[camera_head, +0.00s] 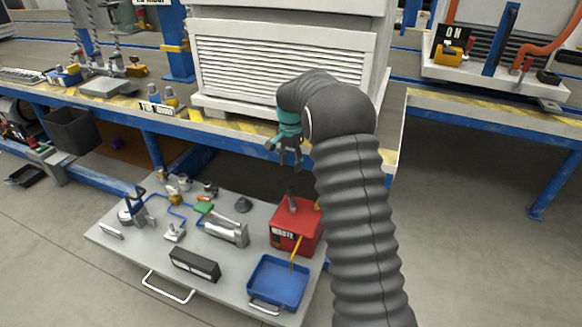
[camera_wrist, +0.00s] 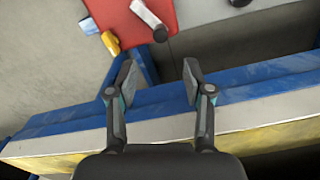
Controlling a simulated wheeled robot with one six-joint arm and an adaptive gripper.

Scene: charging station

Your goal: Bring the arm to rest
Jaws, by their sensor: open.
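My gripper (camera_head: 286,160) hangs at the end of my dark grey ribbed arm, just in front of the workbench edge and above the back right of the grey panel. In the wrist view my gripper (camera_wrist: 158,80) shows two fingers spread apart with nothing between them. The bench's blue and yellow edge (camera_wrist: 250,88) passes behind the fingers. My arm is bent over at the top and stretches forward from the lower right. Part of the bench and floor behind it is hidden.
A grey panel (camera_head: 125,248) below carries a red box (camera_head: 297,228), a blue tray (camera_head: 279,283) and several fittings. A white louvred cabinet (camera_head: 285,65) stands on the bench behind my gripper. Another bench (camera_head: 490,110) is at the right. Open floor (camera_head: 480,260) lies right of my arm.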

